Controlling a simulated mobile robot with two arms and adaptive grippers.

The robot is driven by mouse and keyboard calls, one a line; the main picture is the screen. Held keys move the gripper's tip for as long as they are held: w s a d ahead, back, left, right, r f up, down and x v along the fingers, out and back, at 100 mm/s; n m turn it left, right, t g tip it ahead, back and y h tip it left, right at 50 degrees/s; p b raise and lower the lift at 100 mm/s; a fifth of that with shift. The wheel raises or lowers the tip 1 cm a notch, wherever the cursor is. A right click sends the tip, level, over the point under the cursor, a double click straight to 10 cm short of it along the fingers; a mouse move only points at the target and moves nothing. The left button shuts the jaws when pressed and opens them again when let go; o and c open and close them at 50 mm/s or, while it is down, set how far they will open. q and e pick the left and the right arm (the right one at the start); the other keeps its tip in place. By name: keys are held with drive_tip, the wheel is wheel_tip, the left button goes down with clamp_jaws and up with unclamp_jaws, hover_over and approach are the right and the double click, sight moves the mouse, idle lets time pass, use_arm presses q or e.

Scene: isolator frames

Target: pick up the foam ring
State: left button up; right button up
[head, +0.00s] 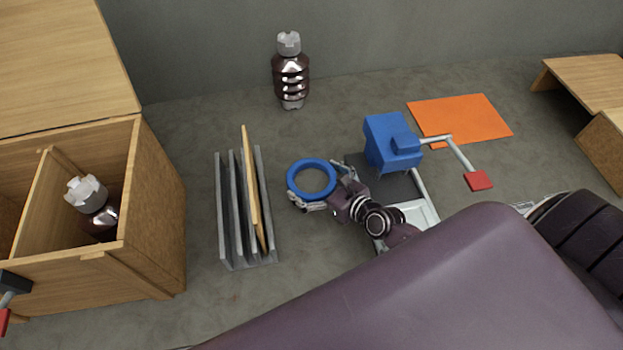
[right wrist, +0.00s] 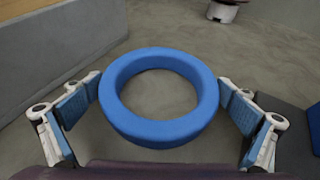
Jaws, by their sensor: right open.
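The blue foam ring (head: 292,184) lies on the grey surface just right of the grey slotted rack. My right gripper (head: 322,184) is open around the ring, with one finger at its near side and the other at its right side. In the right wrist view the ring (right wrist: 160,130) sits between the two blue-padded fingers of the gripper (right wrist: 162,105). A small gap seems to show at each side. My left gripper is not clearly in view.
The grey rack (head: 232,262) holds a thin wooden board (head: 253,190). A blue device with a red-ended lever (head: 391,145) stands right of the gripper. An insulator (head: 291,80) stands behind. A wooden box (head: 155,230) is at left, an orange mat (head: 462,117) at back right.

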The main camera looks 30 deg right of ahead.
drive_tip(key=c, duration=0.8)
drive_tip(key=shift+r, duration=0.1)
